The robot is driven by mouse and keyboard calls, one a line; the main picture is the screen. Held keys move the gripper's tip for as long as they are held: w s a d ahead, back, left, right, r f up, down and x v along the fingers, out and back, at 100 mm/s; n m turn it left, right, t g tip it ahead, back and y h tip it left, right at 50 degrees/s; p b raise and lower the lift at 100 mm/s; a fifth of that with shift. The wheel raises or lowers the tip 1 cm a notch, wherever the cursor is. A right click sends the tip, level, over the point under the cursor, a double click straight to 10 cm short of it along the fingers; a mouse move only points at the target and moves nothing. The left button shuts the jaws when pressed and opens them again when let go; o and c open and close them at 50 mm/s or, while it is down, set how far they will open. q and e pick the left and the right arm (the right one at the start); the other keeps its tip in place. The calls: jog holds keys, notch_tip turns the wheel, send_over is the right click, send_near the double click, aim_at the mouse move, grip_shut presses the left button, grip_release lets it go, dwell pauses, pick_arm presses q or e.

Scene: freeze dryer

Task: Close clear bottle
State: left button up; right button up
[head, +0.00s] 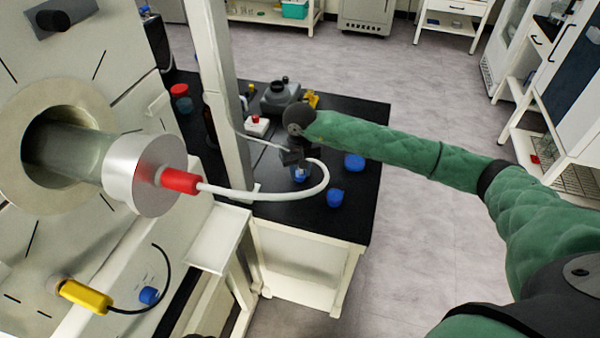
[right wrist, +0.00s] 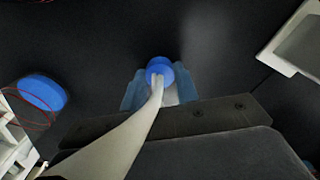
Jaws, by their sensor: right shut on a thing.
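My right gripper (head: 297,158) reaches down over the black bench in the head view. It is shut on a small round blue cap (right wrist: 159,70), which shows between its light blue fingertips in the right wrist view. Something pale shows just below the cap; I cannot tell whether it is the clear bottle. In the head view a blue and pale patch (head: 300,175) shows right under the gripper. A white hose (right wrist: 125,140) crosses in front of the fingers and partly hides them. My left gripper is not in view.
The black bench top (head: 362,117) also holds a blue lid (head: 355,161), another blue item (head: 335,197) near the front edge and a grey device (head: 281,98). The freeze dryer's red hose connector (head: 180,181) and looping hose are close to my gripper. A white post (head: 224,100) stands left.

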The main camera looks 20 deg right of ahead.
aim_at(300, 173)
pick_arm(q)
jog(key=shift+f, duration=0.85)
pick_arm(e)
notch_tip(300, 173, up, 10)
